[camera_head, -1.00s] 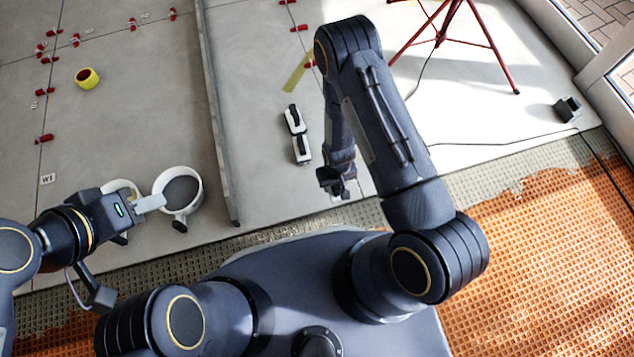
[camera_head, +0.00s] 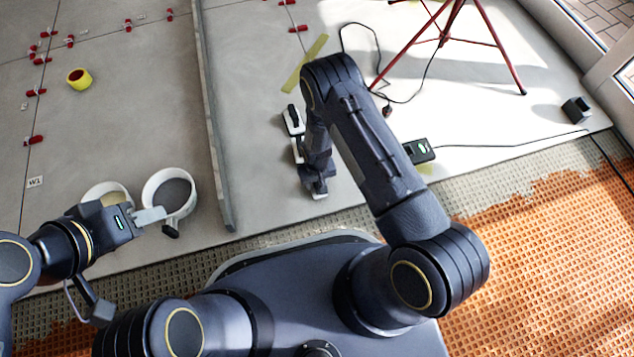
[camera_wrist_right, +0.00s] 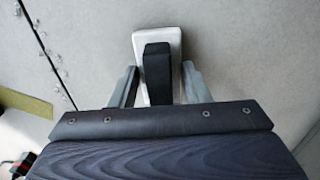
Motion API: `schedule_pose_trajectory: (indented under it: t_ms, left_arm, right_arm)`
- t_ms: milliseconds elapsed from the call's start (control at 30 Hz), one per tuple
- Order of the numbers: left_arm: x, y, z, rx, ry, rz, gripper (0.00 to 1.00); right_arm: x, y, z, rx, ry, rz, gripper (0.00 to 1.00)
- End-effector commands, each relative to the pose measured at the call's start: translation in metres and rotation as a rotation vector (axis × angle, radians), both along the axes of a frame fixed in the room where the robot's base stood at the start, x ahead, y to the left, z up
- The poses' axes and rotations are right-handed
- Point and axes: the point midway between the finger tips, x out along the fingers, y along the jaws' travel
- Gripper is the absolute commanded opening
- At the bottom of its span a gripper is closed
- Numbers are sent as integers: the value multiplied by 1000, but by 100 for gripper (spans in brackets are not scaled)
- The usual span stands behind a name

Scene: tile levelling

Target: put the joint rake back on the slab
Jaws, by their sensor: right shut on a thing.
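In the right wrist view, my right gripper (camera_wrist_right: 160,88) is shut on the black handle of a white-based tool (camera_wrist_right: 157,65), which I take to be the joint rake.
A yellow strip (camera_head: 305,63), red tripod (camera_head: 490,40), black box with a green display (camera_head: 418,151) and cables lie beyond. A long rail (camera_head: 212,120) crosses the slab.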

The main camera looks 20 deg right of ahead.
Motion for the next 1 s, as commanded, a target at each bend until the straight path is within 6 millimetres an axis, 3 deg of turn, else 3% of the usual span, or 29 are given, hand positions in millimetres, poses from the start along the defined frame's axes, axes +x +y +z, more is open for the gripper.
schedule_pose_trajectory:
  t_ms: [233,267,400,767,1000]
  left_arm:
    - [0,0,1,0,0,0,36]
    - [0,0,1,0,0,0,36]
    - [0,0,1,0,0,0,36]
    - [0,0,2,0,0,0,36]
    - [0,0,26,0,0,0,36]
  right_arm:
    - [0,0,-1,0,-1,0,0]
    - [0,0,-1,0,-1,0,46]
    - [0,0,-1,0,-1,0,64]
    - [1,0,4,0,-2,0,65]
    - [2,1,50,0,-4,1,65]
